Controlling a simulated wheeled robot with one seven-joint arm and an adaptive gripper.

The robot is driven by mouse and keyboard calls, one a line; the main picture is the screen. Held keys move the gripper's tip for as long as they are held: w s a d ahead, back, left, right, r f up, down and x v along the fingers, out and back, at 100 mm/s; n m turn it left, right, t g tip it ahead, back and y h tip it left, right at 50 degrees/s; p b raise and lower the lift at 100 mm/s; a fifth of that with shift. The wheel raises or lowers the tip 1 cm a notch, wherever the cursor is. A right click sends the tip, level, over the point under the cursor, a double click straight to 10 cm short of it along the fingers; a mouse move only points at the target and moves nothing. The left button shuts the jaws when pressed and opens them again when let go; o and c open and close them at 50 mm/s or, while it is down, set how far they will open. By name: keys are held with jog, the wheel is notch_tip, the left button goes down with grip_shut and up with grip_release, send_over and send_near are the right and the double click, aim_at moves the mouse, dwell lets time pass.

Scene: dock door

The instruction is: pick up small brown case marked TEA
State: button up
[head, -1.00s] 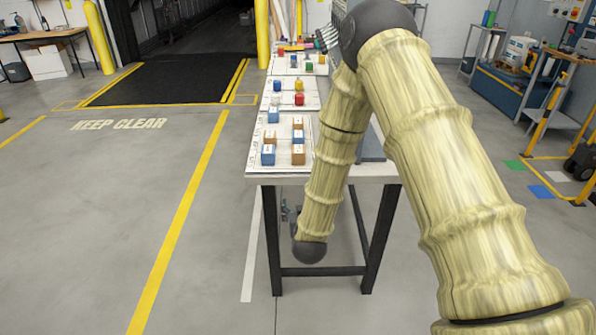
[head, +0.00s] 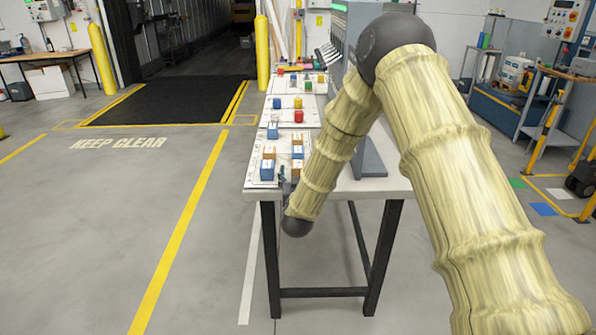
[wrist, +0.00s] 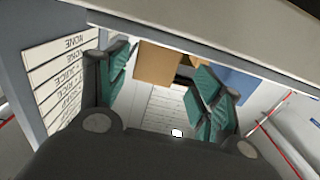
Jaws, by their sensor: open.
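Several small brown and blue cases stand on the near end of the table (head: 375,187). Brown ones show at the left (head: 268,153), at the back right (head: 297,138) and nearer my gripper (head: 296,167). Their marks are too small to read, so I cannot tell which one says TEA. My gripper (head: 286,184) is at the table's near edge, partly hidden by my arm. In the wrist view my gripper (wrist: 166,70) is open, its green-padded fingers apart with nothing between them. A brown case (wrist: 155,65) lies beyond the fingers, with a blue case (wrist: 236,84) to its right.
Blue cases (head: 266,170) stand close beside the brown ones. Farther back are red, blue and yellow blocks (head: 299,117). A grey upright panel (head: 368,150) stands right of my forearm. A panel of labels (wrist: 62,70) shows at the left in the wrist view. Floor left of the table is clear.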

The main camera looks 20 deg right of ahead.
aim_at(298, 171)
jog(key=w+d, duration=0.1)
jog(key=w, duration=0.2)
jog(key=shift+d+r, duration=0.15)
jog(key=shift+d, duration=0.2)
jog(key=shift+w+d+p, duration=0.15)
jog(key=shift+w+p, duration=0.15)
jog(key=shift+w, duration=0.4)
jog(key=c, duration=1.1)
